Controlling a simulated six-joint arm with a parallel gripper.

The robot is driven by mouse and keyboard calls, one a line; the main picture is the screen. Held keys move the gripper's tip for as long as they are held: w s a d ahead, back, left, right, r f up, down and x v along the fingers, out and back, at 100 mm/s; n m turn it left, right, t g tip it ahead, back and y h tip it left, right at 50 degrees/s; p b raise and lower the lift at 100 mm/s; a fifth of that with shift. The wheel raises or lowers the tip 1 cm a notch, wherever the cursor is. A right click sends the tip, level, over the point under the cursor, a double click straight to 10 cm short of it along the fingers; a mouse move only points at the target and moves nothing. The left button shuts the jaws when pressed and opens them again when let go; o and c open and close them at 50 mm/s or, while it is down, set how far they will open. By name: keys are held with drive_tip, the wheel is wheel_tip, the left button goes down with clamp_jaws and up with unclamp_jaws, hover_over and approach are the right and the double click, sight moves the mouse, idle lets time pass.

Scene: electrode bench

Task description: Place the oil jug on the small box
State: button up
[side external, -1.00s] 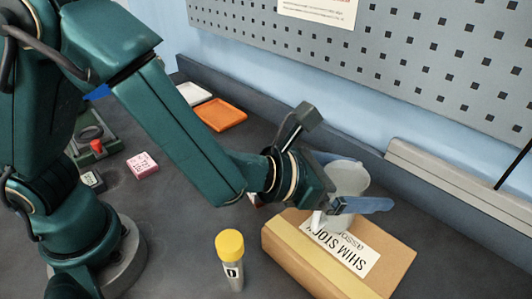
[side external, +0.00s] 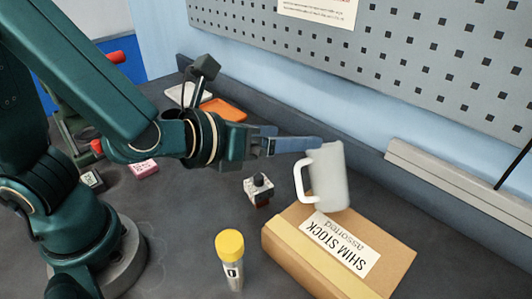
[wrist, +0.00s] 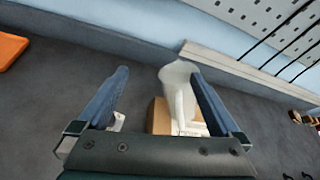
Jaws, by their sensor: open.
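The oil jug (side external: 330,180), a pale grey-white pitcher with a handle on its left, is at the far edge of the small box and leans at the top toward my gripper. Whether its base rests flat is hard to tell. The small box (side external: 285,247) is brown cardboard with a "SHIM STOCK" label. My gripper (side external: 298,145) is open, left of the jug, with a fingertip at or very near its rim. In the wrist view the jug (wrist: 178,85) shows beside the right finger, which overlaps its edge; the box (wrist: 160,118) is below.
A yellow-capped bottle (side external: 231,262) stands left of the box. A small black-knobbed block (side external: 259,188) sits below my gripper. An orange tray (side external: 224,109) and a pink block (side external: 144,168) lie farther left. A grey rail (side external: 455,190) runs along the wall behind the box.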

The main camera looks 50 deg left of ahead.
drive_tip(key=s+a+f+n+g+y, duration=0.1)
drive_tip(key=s+a+n+g+y, duration=0.2)
drive_tip(key=a+n, duration=0.5)
drive_tip(key=s+a+n+g+y, duration=0.2)
drive_tip(key=s+a+n+y, duration=0.2)
drive_tip(key=a+n, duration=0.4)
drive_tip(key=s+d+r+n+g+h, duration=0.1)
drive_tip(key=s+d+n+h, duration=0.4)
drive_tip(key=n, duration=1.3)
drive_tip(key=shift+s+d+r+g, duration=0.15)
drive_tip(key=shift+s+d+g, duration=0.75)
drive_tip(key=shift+d, duration=0.25)
